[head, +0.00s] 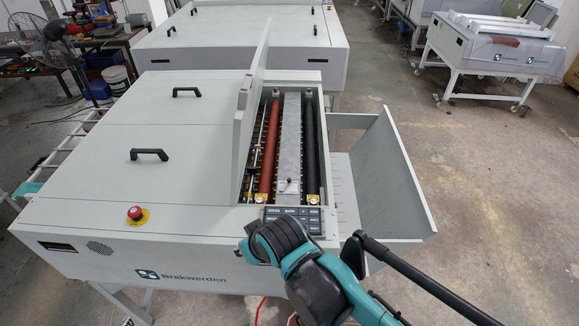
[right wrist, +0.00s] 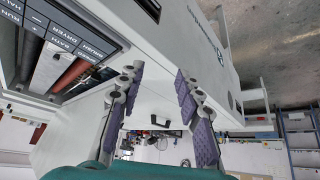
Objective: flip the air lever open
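The plate processor (head: 100,215) is a light grey machine with an upright lid (head: 250,110) over its open roller bay. A small lever-like part with a dark knob (head: 288,182) stands at the near end of the silver bar between the rollers; I cannot tell if it is the air lever. My right arm reaches the machine's near front edge in the head view, where its fingertips cannot be made out. In the right wrist view my right gripper (right wrist: 157,77) is open, its purple-padded fingers apart with nothing between them. My left gripper is not in view.
The control panel (head: 292,214) lies just beyond my right arm; it also shows in the right wrist view (right wrist: 65,35). A red emergency button (head: 136,213) is on the left front. A sloped side panel (head: 385,180) stands at right. Clear floor lies beyond it.

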